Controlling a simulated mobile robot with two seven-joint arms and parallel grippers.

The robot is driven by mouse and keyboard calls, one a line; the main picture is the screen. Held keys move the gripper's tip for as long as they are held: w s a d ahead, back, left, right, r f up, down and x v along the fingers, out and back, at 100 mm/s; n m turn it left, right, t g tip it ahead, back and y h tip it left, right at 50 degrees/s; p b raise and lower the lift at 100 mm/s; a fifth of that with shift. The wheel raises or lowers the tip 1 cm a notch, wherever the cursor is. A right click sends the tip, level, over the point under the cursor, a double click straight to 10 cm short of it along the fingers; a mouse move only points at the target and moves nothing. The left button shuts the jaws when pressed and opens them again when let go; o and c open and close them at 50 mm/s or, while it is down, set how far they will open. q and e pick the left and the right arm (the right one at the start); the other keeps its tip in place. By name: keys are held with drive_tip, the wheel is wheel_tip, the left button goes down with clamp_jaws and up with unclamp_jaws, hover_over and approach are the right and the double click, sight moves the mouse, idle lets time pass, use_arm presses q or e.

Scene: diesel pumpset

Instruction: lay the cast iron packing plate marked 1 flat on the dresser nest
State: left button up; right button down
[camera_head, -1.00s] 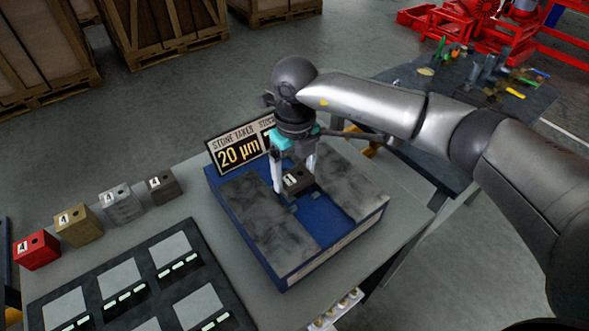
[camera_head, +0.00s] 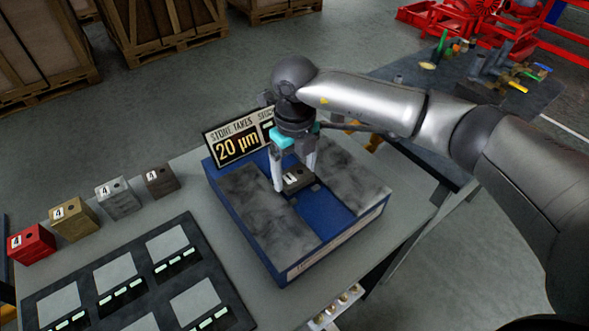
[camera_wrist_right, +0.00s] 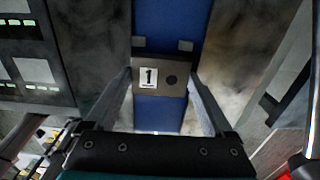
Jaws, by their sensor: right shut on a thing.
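The packing plate marked 1 (camera_head: 297,180) is a small dark grey-brown block with a white label and a dark round hole. My right gripper (camera_head: 293,184) points down and is shut on it, one finger on each side. The plate also shows in the right wrist view (camera_wrist_right: 160,76), between the fingers. The dresser (camera_head: 335,236) is a blue box with two mottled grey stone slabs and a blue channel between them. The plate is in or just above this channel; I cannot tell whether it touches the bottom. My left gripper is not in view.
A sign reading 20 µm (camera_head: 238,147) stands at the dresser's back edge. Several blocks marked 4, including a red one (camera_head: 33,244), line the table's left side. A dark tray (camera_head: 140,262) with grey pads lies front left. Small brass-coloured pieces (camera_head: 337,305) sit at the front edge.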

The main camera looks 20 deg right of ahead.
drive_tip(key=shift+f, duration=0.1)
idle(0.4)
drive_tip(key=shift+f+b, duration=0.25)
drive_tip(key=shift+b, duration=0.1)
unclamp_jaws()
drive_tip(key=shift+r, duration=0.1)
wheel_tip(320, 180, up, 15)
drive_tip(key=shift+p, duration=0.3)
drive_tip(key=shift+r, duration=0.1)
wheel_tip(320, 180, up, 6)
drive_tip(key=p, duration=0.4)
